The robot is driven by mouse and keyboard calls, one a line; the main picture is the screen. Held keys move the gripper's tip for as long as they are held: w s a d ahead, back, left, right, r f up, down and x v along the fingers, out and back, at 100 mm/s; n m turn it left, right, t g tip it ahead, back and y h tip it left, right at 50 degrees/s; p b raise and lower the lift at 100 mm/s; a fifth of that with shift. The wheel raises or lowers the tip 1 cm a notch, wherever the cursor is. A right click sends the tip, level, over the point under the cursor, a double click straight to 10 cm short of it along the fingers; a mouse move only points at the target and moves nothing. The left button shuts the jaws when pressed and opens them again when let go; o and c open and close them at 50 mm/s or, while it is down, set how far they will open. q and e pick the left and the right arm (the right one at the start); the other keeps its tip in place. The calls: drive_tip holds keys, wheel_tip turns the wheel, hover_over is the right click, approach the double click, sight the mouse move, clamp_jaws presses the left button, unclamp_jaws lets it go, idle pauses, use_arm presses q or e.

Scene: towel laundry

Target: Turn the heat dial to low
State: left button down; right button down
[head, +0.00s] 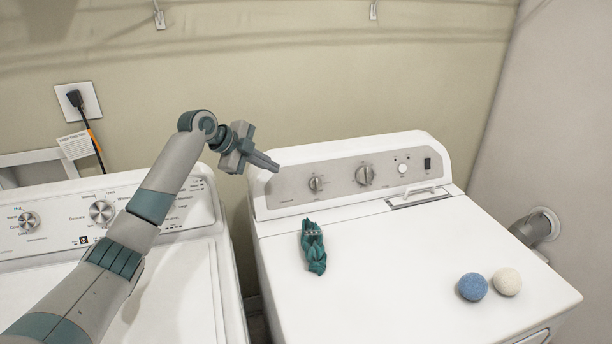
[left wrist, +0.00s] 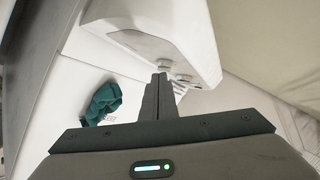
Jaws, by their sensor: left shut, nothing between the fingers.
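The dryer (head: 390,270) stands at the right with a grey control panel along its back. The panel has a smaller dial (head: 317,184) at left and a larger dial (head: 364,175) at its middle. I cannot read the dial labels. My left gripper (head: 274,165) is shut and empty, at the left end of the panel, left of the smaller dial. In the left wrist view the shut fingertips (left wrist: 161,80) appear just in front of a dial (left wrist: 163,66); I cannot tell whether they touch it. My right gripper is not in view.
A teal cloth (head: 313,247) lies on the dryer top, also seen in the left wrist view (left wrist: 103,101). A blue ball (head: 472,287) and a white ball (head: 507,282) sit at the right. The washer (head: 190,285) stands at the left, with a plugged-in cord (head: 88,130) above it.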

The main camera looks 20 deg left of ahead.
sight(313, 179)
use_arm(q)
drive_tip(key=p+x, duration=0.4)
drive_tip(key=x, duration=0.6)
drive_tip(key=shift+w+d+r+p, duration=0.1)
drive_tip(key=shift+w+d+p, duration=0.3)
drive_tip(key=shift+d, duration=0.1)
drive_tip(key=shift+w+d+r+p, duration=0.1)
drive_tip(key=shift+w+d+p, duration=0.2)
drive_tip(key=shift+d+p, duration=0.15)
drive_tip(key=shift+w+d+f, duration=0.25)
drive_tip(key=shift+w+d, duration=0.2)
drive_tip(key=shift+d, duration=0.25)
drive_tip(key=shift+w+r, duration=0.1)
drive_tip(key=shift+w+d+r+m+g+y+b, duration=0.15)
drive_tip(key=shift+m+g+y+b, duration=0.25)
drive_tip(key=shift+m+g+b, duration=0.4)
